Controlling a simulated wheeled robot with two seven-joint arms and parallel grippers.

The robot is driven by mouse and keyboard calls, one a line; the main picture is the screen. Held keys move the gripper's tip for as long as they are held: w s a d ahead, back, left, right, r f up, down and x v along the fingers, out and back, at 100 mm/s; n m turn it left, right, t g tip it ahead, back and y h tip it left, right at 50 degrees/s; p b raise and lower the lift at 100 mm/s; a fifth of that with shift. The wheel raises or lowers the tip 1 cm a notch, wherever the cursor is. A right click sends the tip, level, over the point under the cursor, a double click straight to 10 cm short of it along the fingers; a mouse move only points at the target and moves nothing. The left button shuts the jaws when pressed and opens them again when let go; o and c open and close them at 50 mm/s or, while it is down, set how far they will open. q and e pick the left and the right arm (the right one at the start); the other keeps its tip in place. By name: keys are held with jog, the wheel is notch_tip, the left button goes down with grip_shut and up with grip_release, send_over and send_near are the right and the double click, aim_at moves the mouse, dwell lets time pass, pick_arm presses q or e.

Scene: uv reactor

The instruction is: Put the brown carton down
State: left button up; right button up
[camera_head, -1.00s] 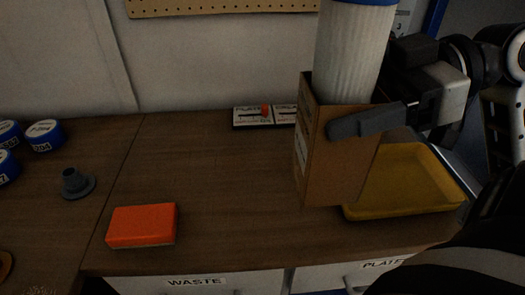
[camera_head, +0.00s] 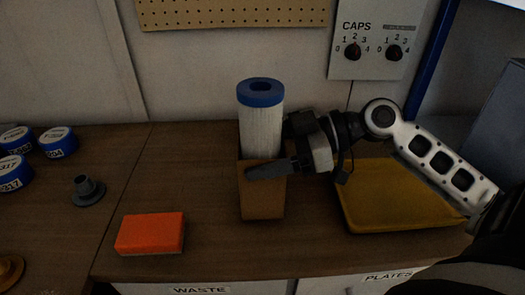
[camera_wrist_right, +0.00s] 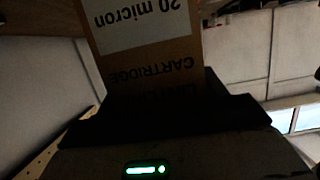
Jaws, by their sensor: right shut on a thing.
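The brown carton (camera_head: 262,200) is upright at the middle of the wooden bench in the head view. A white pleated filter cartridge (camera_head: 262,130) with a blue end cap stands up out of its open top. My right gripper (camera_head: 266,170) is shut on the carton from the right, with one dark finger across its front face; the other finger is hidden. In the right wrist view the carton (camera_wrist_right: 145,55) fills the space between the fingers, its "20 micron" and "CARTRIDGE" print upside down. I cannot tell whether its base touches the bench. My left gripper is out of view.
A yellow tray (camera_head: 395,200) lies right of the carton, under my right arm. An orange sponge (camera_head: 150,233) lies front left. The bench between sponge and carton is clear.

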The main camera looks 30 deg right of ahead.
jog(key=shift+f, duration=0.3)
jog(key=shift+f, duration=0.2)
jog(key=o, duration=1.2)
